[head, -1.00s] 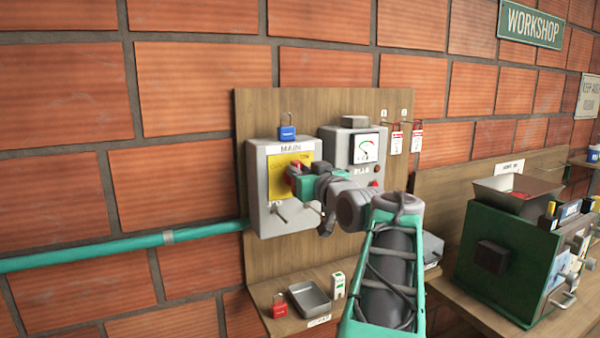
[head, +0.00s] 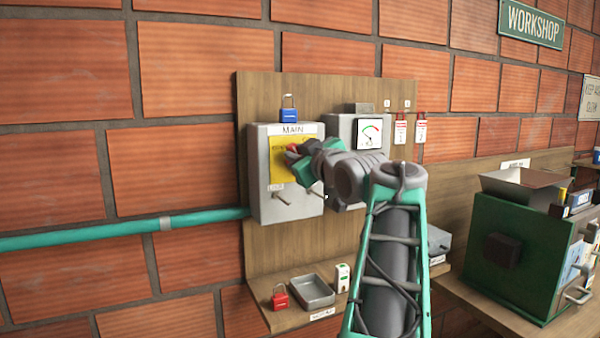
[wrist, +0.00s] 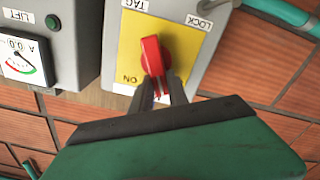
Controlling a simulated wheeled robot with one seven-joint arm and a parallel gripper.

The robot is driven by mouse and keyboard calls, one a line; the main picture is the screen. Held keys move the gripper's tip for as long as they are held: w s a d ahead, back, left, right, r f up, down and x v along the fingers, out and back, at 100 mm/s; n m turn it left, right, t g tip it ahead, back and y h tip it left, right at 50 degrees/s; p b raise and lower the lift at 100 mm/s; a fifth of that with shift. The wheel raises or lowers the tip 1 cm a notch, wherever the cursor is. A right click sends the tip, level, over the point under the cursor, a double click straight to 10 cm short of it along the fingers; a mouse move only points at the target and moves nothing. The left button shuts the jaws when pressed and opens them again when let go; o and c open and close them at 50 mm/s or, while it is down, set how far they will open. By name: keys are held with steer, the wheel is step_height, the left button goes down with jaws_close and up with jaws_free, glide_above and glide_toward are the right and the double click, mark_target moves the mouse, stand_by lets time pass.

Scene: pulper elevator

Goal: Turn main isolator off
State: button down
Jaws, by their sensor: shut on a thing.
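The main isolator is a grey box (head: 262,205) labelled MAIN on the wooden board, with a yellow plate (wrist: 190,30) on its face. Its red rotary handle (wrist: 151,55) shows in the wrist view, its long end lying between my fingers and slightly slanted in the picture. An ON mark sits beside that end. In the head view only a little red of the handle (head: 291,149) shows, because my gripper covers the rest. My gripper (wrist: 160,92) is shut on the red handle, and its body is tilted in the head view.
A grey meter box (head: 341,130) stands close on the right, partly behind my arm. Below, a shelf holds a red padlock (head: 280,297), a metal tray (head: 311,304) and a small white-and-green box (head: 342,278).

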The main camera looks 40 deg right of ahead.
steer(key=n+b, duration=0.3)
steer(key=f+n+b, duration=0.1)
steer(key=n+b, duration=0.2)
steer(key=a+f+n+b, duration=0.1)
steer(key=n+b, duration=0.2)
steer(key=n, duration=0.1)
steer(key=shift+w+a+b, duration=0.1)
steer(key=shift+w+b, duration=0.1)
steer(key=shift+b, duration=0.1)
steer(key=shift+f+n+b, duration=0.15)
steer(key=shift+n+b, duration=0.65)
steer(key=shift+n, duration=0.5)
steer(key=c, duration=1.3)
jaws_free()
steer(key=v, duration=0.7)
steer(key=shift+s+a+b, duration=0.2)
steer(key=shift+s+b, duration=0.2)
